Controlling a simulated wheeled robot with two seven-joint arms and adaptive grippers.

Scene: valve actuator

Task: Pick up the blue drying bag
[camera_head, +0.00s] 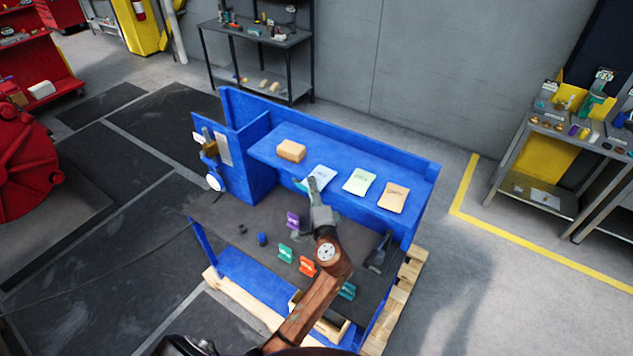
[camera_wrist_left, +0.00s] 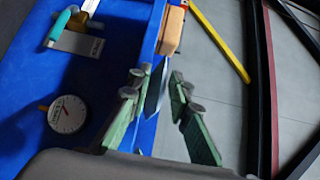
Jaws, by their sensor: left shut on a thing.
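The pale blue drying bag (camera_head: 323,173) is at the blue upper shelf (camera_head: 270,140), left of the other bags in the head view. My left gripper (camera_head: 313,186) reaches up to it from below and hides part of it. In the left wrist view, the green fingers of this gripper (camera_wrist_left: 160,88) are on either side of the thin blue-grey bag (camera_wrist_left: 154,92), seen nearly edge-on. The gripper is shut on the bag. I cannot tell whether the bag is clear of the shelf. My right gripper is not in view.
A pale green bag (camera_head: 359,182) and a tan bag (camera_head: 393,198) lie to the right on the shelf. A brown box (camera_head: 291,151) stands to the left. A round gauge (camera_wrist_left: 67,114) is on the blue panel. Small coloured items, including a purple one (camera_head: 292,220), stand on the dark worktop below.

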